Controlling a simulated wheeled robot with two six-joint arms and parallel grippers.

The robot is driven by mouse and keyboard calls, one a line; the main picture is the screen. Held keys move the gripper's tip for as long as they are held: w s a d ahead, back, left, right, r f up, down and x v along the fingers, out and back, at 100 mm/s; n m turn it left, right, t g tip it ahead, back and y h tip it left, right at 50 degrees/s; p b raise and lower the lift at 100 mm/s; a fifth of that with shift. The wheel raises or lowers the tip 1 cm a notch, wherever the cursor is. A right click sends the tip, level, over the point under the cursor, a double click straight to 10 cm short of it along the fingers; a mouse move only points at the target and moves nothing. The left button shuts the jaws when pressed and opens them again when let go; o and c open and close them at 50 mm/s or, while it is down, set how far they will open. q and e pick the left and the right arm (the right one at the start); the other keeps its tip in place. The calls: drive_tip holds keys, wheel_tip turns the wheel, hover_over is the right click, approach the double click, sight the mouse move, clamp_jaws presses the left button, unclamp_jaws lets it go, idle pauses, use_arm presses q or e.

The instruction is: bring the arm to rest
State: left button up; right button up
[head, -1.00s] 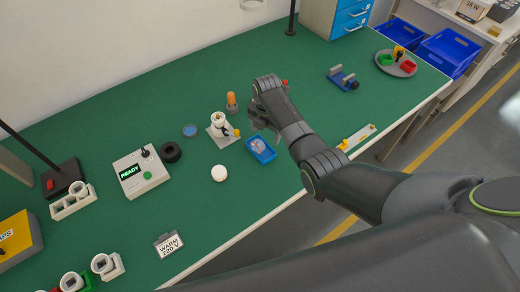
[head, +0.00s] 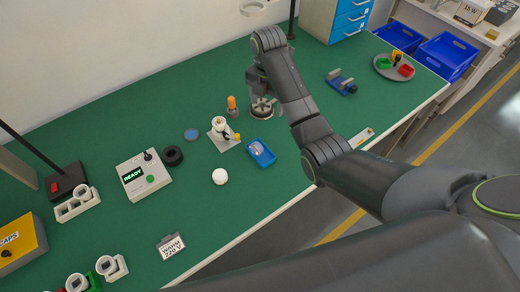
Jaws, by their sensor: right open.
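My right arm reaches in from the right over the green bench (head: 110,115). Its gripper (head: 258,84) is open, above the bench, and partly hidden by my own wrist. I see nothing held in it, though the view between the fingers is poor. A round metallic holder (head: 262,108) stands on the bench just below the gripper; I cannot tell the gap between them. My left gripper is not in view.
Near the gripper are an orange-topped piece (head: 231,103), a white lamp socket on a plate (head: 219,128) and a blue tray (head: 266,158). A READY tester (head: 143,178) stands left. The bench's front middle is clear around a white ball (head: 220,177).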

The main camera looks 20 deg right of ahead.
drive_tip(key=shift+r+p, duration=0.35)
drive_tip(key=shift+r, duration=0.25)
drive_tip(key=shift+f, duration=0.1)
